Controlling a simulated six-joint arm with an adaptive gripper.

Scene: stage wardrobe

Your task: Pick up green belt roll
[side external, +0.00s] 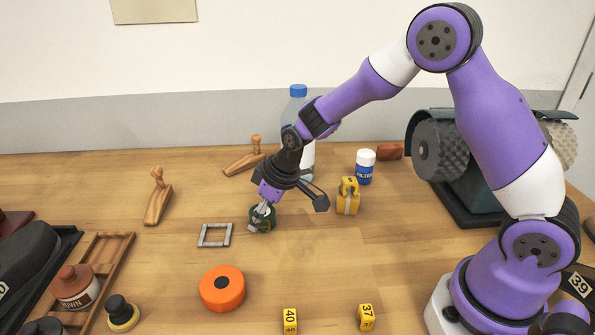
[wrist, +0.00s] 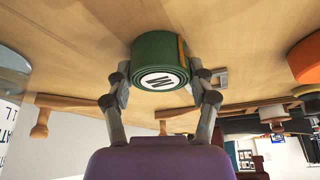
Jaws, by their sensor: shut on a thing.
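The green belt roll (wrist: 158,58) shows in the wrist view between the two fingers of my gripper (wrist: 163,85). It has a white label with a dark W on its end and a tan strip at one side. In the side external view the green belt roll (side external: 262,224) is at the middle of the wooden table, partly covered by my gripper (side external: 263,212), which reaches down to it. My gripper is shut on the roll. I cannot tell whether the roll touches the table or is slightly above it.
A grey square frame (side external: 215,236) lies just left of the roll. An orange roll (side external: 222,289) is in front. A yellow block (side external: 348,198), a blue-and-white bottle (side external: 365,167) and a clear bottle (side external: 298,92) stand behind. Yellow tags (side external: 290,321) are at the front edge.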

